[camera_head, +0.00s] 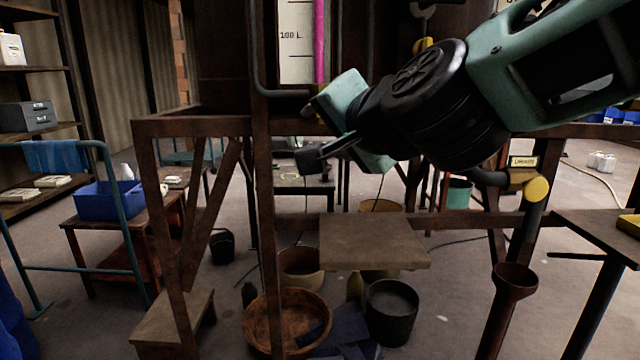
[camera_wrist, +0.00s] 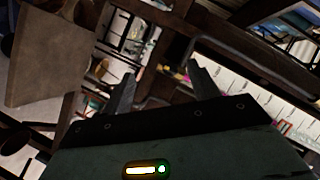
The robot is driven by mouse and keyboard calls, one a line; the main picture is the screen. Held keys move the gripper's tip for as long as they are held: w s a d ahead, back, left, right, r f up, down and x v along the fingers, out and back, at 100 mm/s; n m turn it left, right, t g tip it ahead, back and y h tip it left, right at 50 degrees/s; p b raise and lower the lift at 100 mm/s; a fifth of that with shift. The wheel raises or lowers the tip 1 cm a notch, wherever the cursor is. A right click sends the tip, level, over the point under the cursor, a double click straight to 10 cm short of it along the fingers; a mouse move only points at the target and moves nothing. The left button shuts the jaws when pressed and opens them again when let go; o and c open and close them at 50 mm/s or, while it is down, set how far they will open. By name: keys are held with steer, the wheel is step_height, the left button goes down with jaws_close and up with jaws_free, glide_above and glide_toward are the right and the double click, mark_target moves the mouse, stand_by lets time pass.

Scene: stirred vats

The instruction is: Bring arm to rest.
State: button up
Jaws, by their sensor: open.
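My arm reaches in from the upper right in the head view, with teal and black links. My gripper (camera_head: 325,155) is at its end, in front of the rusty frame and below the level gauge. The wrist view shows its two dark fingers (camera_wrist: 158,88) standing well apart with nothing between them. Part of the gripper is hidden behind its own teal housing in the head view.
A rusty steel frame (camera_head: 263,230) stands close to my gripper. A pipe (camera_head: 258,60) and a gauge (camera_head: 296,40) are above it. A flat platform (camera_head: 375,243) lies below, with a wooden bowl (camera_head: 287,322) and a dark bucket (camera_head: 392,312) on the floor. A yellow-ended valve (camera_head: 537,188) is under my arm.

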steer(key=s+d+f+n+g+h, duration=0.1)
steer(key=s+d+f+n+g, duration=0.1)
steer(key=s+f+n+g, duration=0.55)
steer(key=s+d+f+n+g+h, duration=0.1)
steer(key=s+d+f+n+g, duration=0.15)
steer(key=s+f, duration=0.9)
steer(key=s+d+f+n+g+h, duration=0.3)
steer(key=s+d+f+n+g, duration=0.15)
steer(key=d+f, duration=0.2)
step_height(320, 180, up, 15)
steer(key=s+d+p, duration=0.1)
steer(key=p, duration=1.3)
steer(key=shift+d+m+t+h+p, duration=0.3)
steer(key=shift+m+t+p, duration=0.05)
steer(key=shift+s, duration=0.1)
